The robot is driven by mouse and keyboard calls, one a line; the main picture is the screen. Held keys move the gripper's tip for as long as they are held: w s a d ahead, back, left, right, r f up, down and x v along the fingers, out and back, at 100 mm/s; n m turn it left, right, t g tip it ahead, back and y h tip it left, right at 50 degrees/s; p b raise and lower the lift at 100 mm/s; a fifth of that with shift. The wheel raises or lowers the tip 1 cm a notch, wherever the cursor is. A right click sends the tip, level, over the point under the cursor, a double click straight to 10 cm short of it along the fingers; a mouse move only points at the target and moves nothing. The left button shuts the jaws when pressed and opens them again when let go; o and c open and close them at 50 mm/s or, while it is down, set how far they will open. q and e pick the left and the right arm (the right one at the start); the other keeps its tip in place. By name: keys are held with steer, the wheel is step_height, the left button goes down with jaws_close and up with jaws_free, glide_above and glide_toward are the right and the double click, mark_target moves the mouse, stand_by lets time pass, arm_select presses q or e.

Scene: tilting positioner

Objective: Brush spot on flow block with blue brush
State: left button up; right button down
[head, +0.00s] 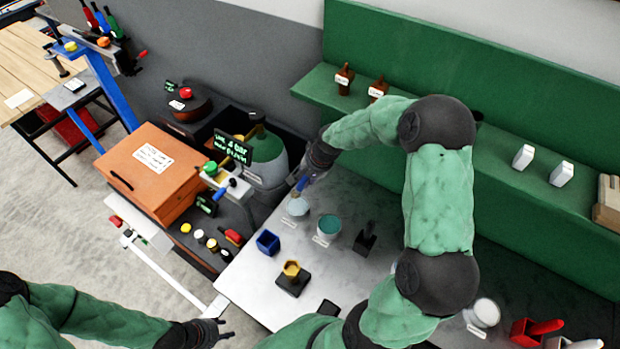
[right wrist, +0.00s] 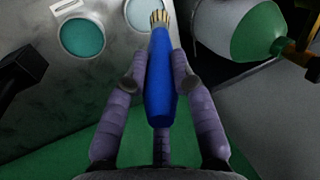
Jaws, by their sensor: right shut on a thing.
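My right gripper (head: 308,178) is shut on the blue brush (right wrist: 160,85), which also shows small in the head view (head: 302,183). Its pale bristles point away from the gripper, toward a pale grey-blue pot (head: 297,207). The brush tip is at or just above this pot; I cannot tell whether it touches. A teal-filled pot (head: 328,226) stands beside it and shows in the right wrist view (right wrist: 82,37). A yellow hexagonal piece (head: 291,268) sits on a dark block (head: 294,284). I cannot tell which thing is the flow block. My left gripper (head: 222,328) looks open and empty at the bench's front left.
A blue box (head: 267,242) and a black holder (head: 365,240) stand on the grey bench. A green-topped vessel (head: 265,158) is close behind my right gripper. An orange case (head: 150,170) is at left. Red trays (head: 527,332) lie at lower right.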

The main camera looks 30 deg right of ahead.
steer(key=shift+d+f, duration=0.1)
steer(key=shift+d, duration=0.1)
steer(key=shift+w+a+f+b, duration=0.15)
steer(key=shift+a+f+b, duration=0.1)
steer(key=shift+f+b, duration=0.3)
steer(key=shift+d+f+b, duration=0.15)
steer(key=shift+f+b, duration=0.7)
steer(key=shift+f, duration=0.75)
steer(key=shift+f+b, duration=0.45)
steer(key=shift+f, duration=0.35)
steer(key=shift+f+b, duration=0.45)
steer(key=shift+f, duration=0.1)
steer(key=shift+r+p, duration=2.2)
steer(key=shift+r, duration=1.35)
steer(key=shift+f, duration=0.1)
